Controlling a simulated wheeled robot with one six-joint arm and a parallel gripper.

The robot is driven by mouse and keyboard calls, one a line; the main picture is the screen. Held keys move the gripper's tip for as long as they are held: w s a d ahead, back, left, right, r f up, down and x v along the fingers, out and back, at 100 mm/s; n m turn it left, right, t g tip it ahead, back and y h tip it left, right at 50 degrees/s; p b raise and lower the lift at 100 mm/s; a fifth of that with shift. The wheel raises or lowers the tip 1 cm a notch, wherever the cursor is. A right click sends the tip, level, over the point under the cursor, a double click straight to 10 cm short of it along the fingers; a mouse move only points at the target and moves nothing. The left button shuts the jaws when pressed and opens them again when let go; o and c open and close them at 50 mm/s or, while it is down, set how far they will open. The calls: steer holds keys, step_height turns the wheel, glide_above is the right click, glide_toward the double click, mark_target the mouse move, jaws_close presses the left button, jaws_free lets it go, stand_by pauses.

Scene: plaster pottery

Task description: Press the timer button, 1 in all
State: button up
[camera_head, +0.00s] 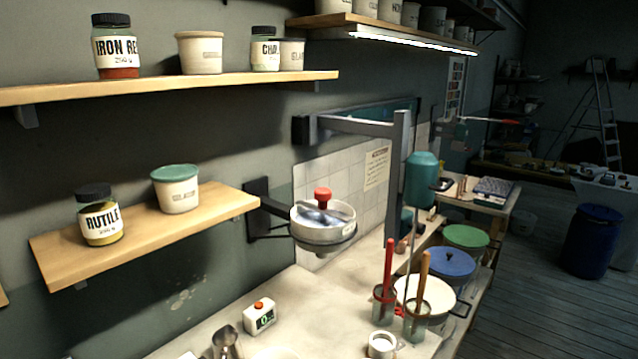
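The timer (260,318) is a small pale box with a dark display on its front. It stands on the pale worktop, near the lower middle of the picture. An orange-red button (259,306) sticks up from its top. Nothing touches the button or covers it. The display seems to show a figure like 0, too small to read surely. My gripper is not in view.
A metal jug (225,342) stands left of the timer. Right of it are a white ring-shaped pot (382,345) and clear jars with red and wooden handles. A bracketed bowl (322,224) with a red knob and a wooden shelf (150,235) overhang the worktop's back.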

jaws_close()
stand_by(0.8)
